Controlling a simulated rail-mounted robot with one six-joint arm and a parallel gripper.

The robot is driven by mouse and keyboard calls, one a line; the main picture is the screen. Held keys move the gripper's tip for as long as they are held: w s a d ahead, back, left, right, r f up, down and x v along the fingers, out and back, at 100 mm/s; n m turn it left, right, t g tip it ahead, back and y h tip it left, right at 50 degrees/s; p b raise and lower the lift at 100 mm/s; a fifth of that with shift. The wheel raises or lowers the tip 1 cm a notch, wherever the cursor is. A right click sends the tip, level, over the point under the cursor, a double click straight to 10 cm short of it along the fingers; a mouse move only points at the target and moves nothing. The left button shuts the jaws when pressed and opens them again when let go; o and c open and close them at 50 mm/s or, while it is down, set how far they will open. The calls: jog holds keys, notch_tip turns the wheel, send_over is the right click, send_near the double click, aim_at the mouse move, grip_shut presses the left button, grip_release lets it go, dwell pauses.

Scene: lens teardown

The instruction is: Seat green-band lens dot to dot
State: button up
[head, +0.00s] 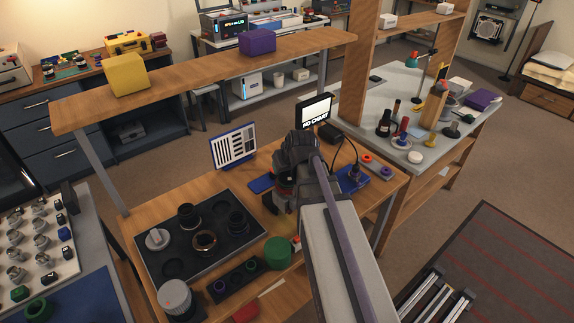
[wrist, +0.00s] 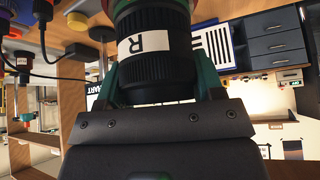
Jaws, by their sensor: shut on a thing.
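My gripper (wrist: 158,78) is shut on a black ribbed lens (wrist: 152,62) with a white label marked R. The green-sided fingers stand on either side of the lens barrel. A narrow greenish strip shows at the lens's top edge, cut by the frame. No alignment dot can be made out. In the head view my gripper (head: 287,185) is over the bench's back middle, and my arm hides most of what it holds. A dark device on a blue base (head: 352,178) stands just right of it; I cannot tell whether it is the lens mount.
A black foam tray (head: 150,262) with several lenses lies at the bench's front left. A striped chart (head: 233,147) and a small screen (head: 315,111) stand behind.

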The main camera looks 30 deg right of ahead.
jog(key=o, duration=1.2)
jog(key=shift+r, duration=0.1)
jog(key=p+v, duration=0.9)
jog(key=v, duration=0.1)
jog(key=shift+s+r, duration=0.2)
jog(key=shift+r, duration=0.05)
jog(key=shift+a, duration=0.15)
